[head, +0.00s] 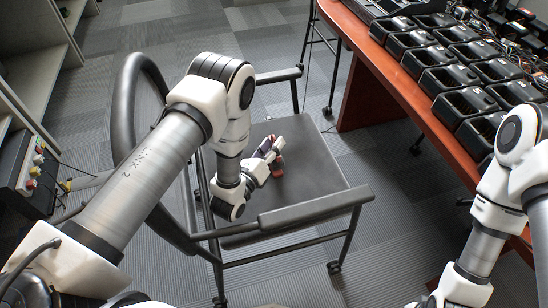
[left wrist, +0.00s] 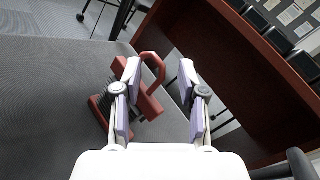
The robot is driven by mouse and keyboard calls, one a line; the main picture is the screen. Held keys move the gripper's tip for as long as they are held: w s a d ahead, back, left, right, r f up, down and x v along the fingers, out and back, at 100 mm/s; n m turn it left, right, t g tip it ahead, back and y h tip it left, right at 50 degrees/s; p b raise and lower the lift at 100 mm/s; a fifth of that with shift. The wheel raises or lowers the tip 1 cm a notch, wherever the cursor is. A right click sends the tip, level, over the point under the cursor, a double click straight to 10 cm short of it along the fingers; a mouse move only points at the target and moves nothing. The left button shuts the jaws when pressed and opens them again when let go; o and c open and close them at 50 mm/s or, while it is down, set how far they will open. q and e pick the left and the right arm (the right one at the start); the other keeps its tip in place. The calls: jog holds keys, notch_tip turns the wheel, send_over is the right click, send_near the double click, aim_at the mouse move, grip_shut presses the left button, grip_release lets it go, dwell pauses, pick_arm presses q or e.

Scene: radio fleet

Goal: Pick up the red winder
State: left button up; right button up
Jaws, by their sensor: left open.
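The red winder (left wrist: 150,103) lies on a flat dark seat in the left wrist view, with an angular red loop at its far end and dark ridged parts at its left side. In the head view only a small red part of the winder (head: 278,168) shows beside my left gripper (head: 268,152). My left gripper (left wrist: 160,78) is open, its two pale-padded fingers apart. The left finger overlaps the winder in the picture, and the loop shows between the fingertips. Whether either finger touches it I cannot tell. My right gripper is not in view; only its arm shows at right.
The dark seat (head: 320,190) belongs to a black wheeled frame with armrest bars and a curved tube at left. A red-brown table (head: 415,100) with rows of black chargers (head: 460,85) stands at right. A button box (head: 30,170) is at far left.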

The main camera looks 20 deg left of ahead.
pick_arm(q)
grip_shut()
